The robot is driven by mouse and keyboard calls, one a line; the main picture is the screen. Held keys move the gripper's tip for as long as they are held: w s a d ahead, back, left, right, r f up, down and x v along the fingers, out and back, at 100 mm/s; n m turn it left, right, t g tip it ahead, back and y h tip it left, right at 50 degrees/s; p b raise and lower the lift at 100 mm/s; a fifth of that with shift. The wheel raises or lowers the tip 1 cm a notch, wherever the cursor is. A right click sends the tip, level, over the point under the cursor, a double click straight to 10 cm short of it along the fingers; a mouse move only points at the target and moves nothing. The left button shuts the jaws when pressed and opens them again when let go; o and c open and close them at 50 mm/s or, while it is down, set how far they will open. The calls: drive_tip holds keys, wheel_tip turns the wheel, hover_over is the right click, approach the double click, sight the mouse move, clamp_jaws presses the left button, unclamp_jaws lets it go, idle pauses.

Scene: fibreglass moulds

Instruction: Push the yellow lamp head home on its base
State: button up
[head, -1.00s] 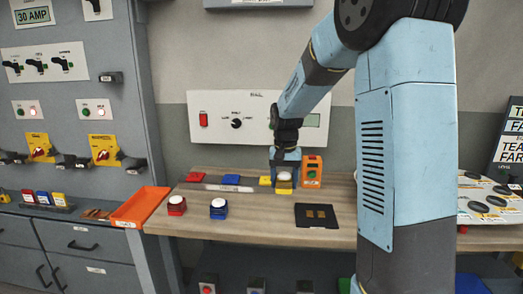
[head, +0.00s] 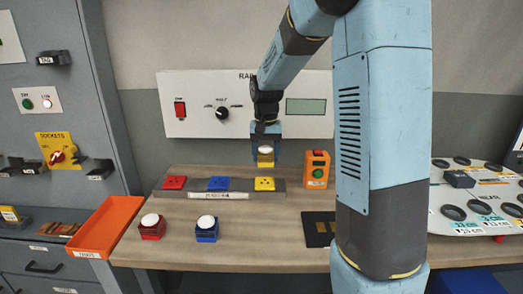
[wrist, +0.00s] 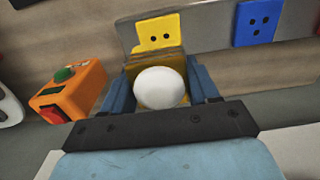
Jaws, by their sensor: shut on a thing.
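My gripper (head: 265,150) is shut on the yellow lamp head (head: 265,159), which has a white dome on top. In the wrist view the white dome of the lamp head (wrist: 161,87) sits between the two blue fingers. The yellow base (head: 264,184) is a flat square with dark holes, at the right end of a grey strip (head: 238,192). In the head view the lamp head is just above or behind this base; the gap is hard to judge.
A red base (head: 174,183) and a blue base (head: 219,183) share the strip. A red lamp head (head: 152,227) and a blue lamp head (head: 206,229) stand in front. An orange button box (head: 316,170) stands close right. An orange tray (head: 105,227) is at left.

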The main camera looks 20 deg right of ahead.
sight(265, 147)
drive_tip(key=shift+a+f, duration=0.1)
idle(0.3)
drive_tip(key=shift+f, duration=2.8)
drive_tip(key=shift+s+f, duration=0.1)
drive_tip(key=shift+f, duration=0.4)
idle(0.6)
drive_tip(key=o, duration=1.1)
drive_tip(key=shift+c, duration=0.2)
wheel_tip(265, 147, up, 13)
drive_tip(key=shift+r, duration=0.35)
